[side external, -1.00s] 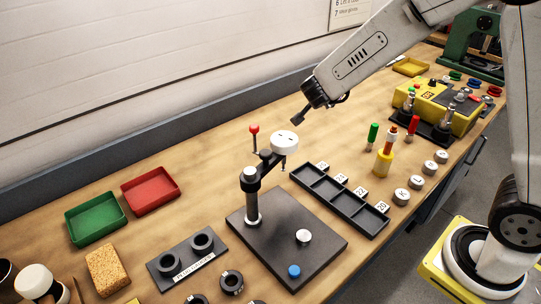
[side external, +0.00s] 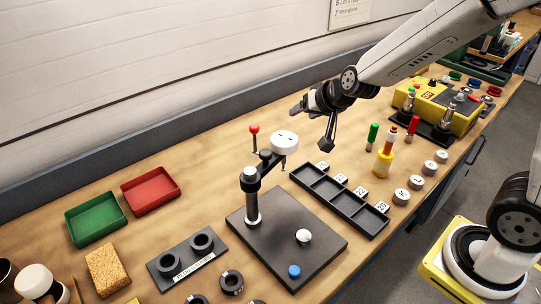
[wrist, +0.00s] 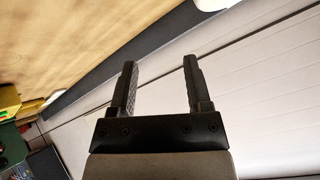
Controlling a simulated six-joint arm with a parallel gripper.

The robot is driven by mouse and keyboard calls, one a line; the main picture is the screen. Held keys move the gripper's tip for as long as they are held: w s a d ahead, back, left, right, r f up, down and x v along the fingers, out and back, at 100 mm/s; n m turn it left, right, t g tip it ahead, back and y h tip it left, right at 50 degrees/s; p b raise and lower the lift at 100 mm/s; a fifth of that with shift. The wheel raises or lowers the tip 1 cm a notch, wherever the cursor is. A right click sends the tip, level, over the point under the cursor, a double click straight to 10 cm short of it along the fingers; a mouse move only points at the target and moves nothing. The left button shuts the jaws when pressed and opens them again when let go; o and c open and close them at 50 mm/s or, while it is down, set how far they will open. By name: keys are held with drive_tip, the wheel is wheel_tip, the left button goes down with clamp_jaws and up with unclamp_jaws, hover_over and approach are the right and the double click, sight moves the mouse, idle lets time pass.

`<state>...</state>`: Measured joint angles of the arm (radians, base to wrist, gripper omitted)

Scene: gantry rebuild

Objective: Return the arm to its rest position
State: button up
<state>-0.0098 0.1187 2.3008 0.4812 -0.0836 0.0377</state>
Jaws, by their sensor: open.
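My gripper shows in the wrist view (wrist: 160,75) with its two dark fingers apart and nothing between them. In the side view my gripper (side external: 298,109) is a small dark shape in the air above the bench, behind and above the white-headed stand. Behind the fingers, the wrist view shows bare bench top and pale wall.
A stand with a white head (side external: 285,141) and a red-knobbed lever (side external: 254,129) rise below my gripper. A black compartment tray (side external: 337,205), yellow machine (side external: 440,105) and green tray (side external: 96,221) occupy the bench (side external: 215,155). The wall (side external: 150,80) runs along the back.

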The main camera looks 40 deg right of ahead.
drive_tip(key=s+f+n+g, duration=0.3)
drive_tip(key=s, duration=0.5)
drive_tip(key=s+f+n+g, duration=0.3)
drive_tip(key=s+f, duration=0.1)
drive_tip(key=s, duration=0.4)
drive_tip(key=shift+a+f+g, duration=0.15)
drive_tip(key=shift+f+g, duration=0.15)
